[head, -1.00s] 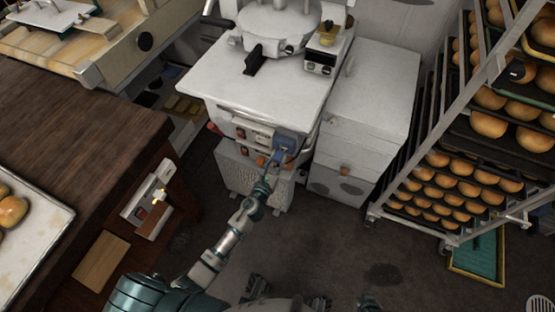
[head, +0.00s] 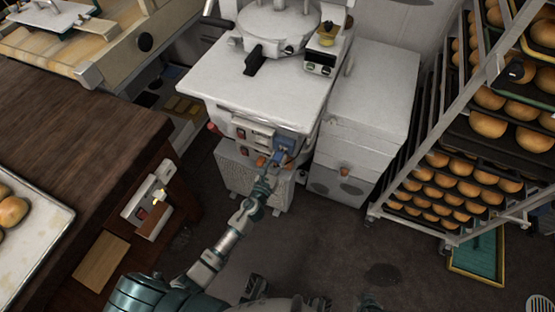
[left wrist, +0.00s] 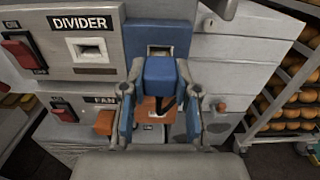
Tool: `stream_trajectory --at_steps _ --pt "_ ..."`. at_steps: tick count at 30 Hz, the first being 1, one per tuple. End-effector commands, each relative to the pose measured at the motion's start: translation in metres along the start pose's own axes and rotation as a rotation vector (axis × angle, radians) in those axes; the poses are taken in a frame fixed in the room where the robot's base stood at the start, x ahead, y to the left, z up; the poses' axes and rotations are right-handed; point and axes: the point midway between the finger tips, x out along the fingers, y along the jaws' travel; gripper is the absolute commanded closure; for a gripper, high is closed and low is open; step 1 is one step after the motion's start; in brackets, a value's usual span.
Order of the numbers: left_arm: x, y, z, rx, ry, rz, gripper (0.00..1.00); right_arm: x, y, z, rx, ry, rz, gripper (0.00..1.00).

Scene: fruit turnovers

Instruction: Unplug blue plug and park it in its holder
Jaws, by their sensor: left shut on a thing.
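The blue plug (left wrist: 160,78) is between the two fingers of my left gripper (left wrist: 160,72), which is shut on it. Right behind it in the left wrist view is a blue socket plate (left wrist: 173,33), with a slot showing just above the plug. I cannot tell whether the plug is still seated. In the head view my left gripper (head: 274,164) is at the front of the white machine, below the blue plate (head: 285,142). The DIVIDER panel (left wrist: 117,45) to the left has an empty slot. My right gripper is not in view.
An orange plug (left wrist: 105,122) sits by the FAN label, and an orange plate (left wrist: 150,115) shows below the blue plug. A white cabinet (head: 362,115) and a bun rack (head: 440,150) stand right. A wooden table (head: 75,140) is left. The floor before the machine is clear.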

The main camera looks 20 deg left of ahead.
Motion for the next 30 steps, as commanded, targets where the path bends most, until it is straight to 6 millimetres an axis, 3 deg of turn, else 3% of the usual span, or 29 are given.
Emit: stream_trajectory --at_steps 30 --pt "0.019 0.0 0.0 -0.001 -0.001 -0.001 1.0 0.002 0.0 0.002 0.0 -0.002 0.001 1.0"
